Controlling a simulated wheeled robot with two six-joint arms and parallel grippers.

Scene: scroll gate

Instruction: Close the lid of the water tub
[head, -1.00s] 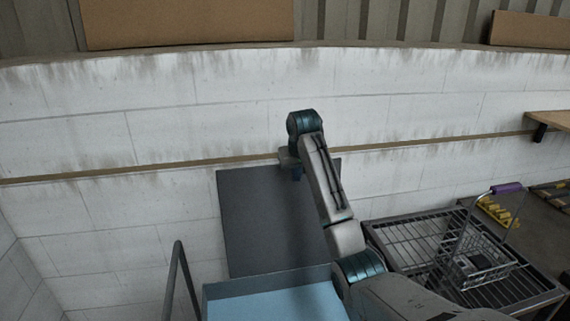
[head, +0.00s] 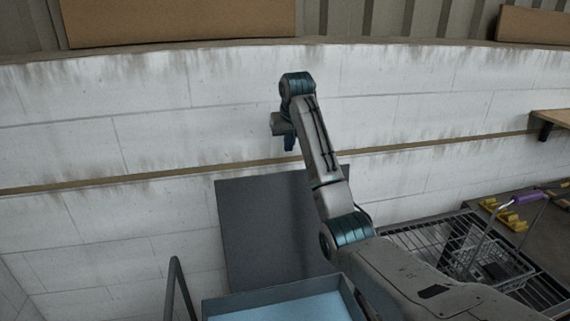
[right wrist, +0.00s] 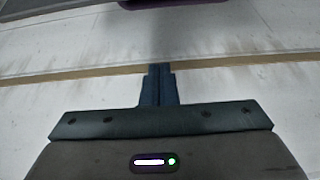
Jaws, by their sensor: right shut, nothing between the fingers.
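The water tub (head: 278,294) is a grey box with light blue water inside, at the bottom middle of the head view. Its dark grey lid (head: 265,232) stands raised at the tub's back edge, in front of the white wall. My right gripper (head: 289,144) is shut and empty, above the lid's top edge in the head view. In the right wrist view the closed fingers (right wrist: 158,84) point at the wall, and no lid shows there. My right arm hides part of the lid's right side. My left gripper is not in view.
A metal rack (head: 420,238) with a wire basket (head: 480,255) with a purple handle stands right of the tub. A dark rail (head: 177,290) rises left of the tub. A wooden shelf (head: 550,117) is at far right. The block wall (head: 120,110) closes off the back.

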